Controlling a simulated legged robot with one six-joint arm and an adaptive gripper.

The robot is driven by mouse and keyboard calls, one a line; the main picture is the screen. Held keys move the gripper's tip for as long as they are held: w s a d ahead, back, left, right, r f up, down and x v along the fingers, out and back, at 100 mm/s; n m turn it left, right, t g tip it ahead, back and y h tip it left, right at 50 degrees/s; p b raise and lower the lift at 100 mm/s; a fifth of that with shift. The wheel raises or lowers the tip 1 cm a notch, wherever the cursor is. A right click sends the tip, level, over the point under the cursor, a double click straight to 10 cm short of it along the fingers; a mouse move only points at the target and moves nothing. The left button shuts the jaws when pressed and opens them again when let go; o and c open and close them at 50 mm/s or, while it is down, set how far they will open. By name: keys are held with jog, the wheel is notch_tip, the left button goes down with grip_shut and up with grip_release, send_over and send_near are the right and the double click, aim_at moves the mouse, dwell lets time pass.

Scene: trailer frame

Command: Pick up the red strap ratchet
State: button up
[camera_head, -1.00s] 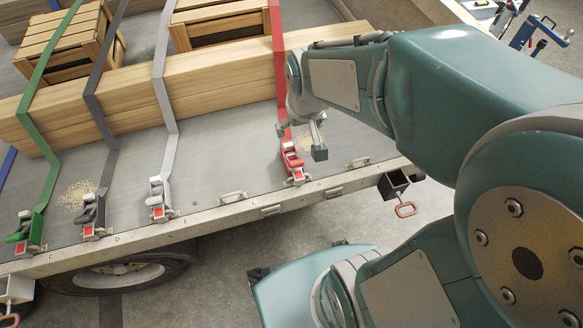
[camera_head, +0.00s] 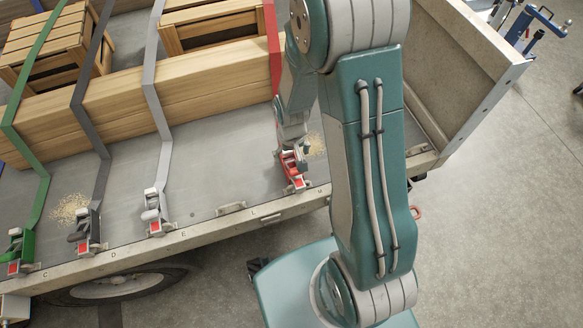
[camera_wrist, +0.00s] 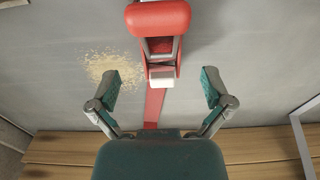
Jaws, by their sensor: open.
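The red strap ratchet (camera_head: 293,170) sits at the trailer's near edge, at the end of a red strap (camera_head: 273,40) that runs over the timber. In the wrist view the ratchet (camera_wrist: 159,45) is upper centre, with a red rounded handle and a pale part at its lower end. My gripper (camera_wrist: 160,88) is open, its two fingers spread left and right of the ratchet's line. In the head view my gripper (camera_head: 291,145) is at the ratchet, partly hidden by my arm.
A grey ratchet (camera_head: 151,215), a dark ratchet (camera_head: 84,232) and a green one (camera_head: 20,250) line the same edge. Long timber (camera_head: 200,80) and crates (camera_head: 210,25) lie behind. Sawdust (camera_wrist: 112,69) lies beside the red strap.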

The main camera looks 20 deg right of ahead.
aim_at(291, 165)
jog(key=shift+s+a+f, duration=0.1)
jog(key=shift+f, duration=1.45)
jog(key=shift+s+f, duration=0.1)
jog(key=shift+f, duration=1.4)
jog(key=shift+c, duration=0.3)
jog(key=c, duration=1.3)
